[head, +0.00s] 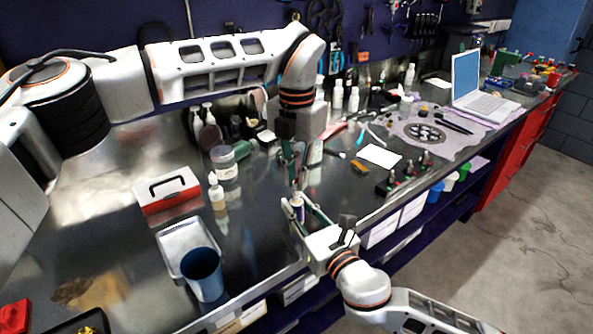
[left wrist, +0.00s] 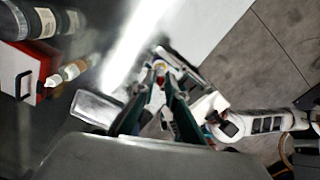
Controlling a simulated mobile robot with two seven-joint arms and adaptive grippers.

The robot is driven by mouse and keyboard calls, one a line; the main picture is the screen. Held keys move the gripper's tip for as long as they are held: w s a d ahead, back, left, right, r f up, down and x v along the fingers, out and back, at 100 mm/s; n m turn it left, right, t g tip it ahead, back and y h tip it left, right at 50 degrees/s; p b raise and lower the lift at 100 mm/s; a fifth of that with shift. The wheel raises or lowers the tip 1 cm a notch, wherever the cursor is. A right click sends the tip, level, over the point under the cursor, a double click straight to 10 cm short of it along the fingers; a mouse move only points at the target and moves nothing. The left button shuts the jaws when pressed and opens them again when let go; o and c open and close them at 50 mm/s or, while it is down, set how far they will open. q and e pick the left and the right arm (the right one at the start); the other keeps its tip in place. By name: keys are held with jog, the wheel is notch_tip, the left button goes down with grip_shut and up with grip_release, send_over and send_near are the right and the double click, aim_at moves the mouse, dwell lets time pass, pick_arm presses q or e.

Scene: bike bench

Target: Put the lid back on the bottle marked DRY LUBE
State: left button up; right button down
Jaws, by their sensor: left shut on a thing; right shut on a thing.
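My right gripper (head: 302,214) is shut on a small bottle (head: 297,207) with a pale body and a dark band, held upright near the bench's front edge. Its label is too small to read. My left gripper (head: 296,182) reaches down from above, its fingertips just over this bottle. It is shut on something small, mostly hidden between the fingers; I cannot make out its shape. In the left wrist view the left fingers (left wrist: 160,88) converge close to the bottle top (left wrist: 160,68). Whether the held piece touches the bottle cannot be told.
A red and white box (head: 168,190), a metal tray (head: 172,237) and a blue cup (head: 203,275) are farther left. A rack of small bottles (head: 405,180) stands right.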

pick_arm(q)
jog(key=shift+f, duration=0.7)
dwell(0.6)
jog(key=m, duration=1.4)
jog(key=shift+m, duration=0.3)
jog(key=m, duration=1.7)
jog(key=shift+m, duration=0.4)
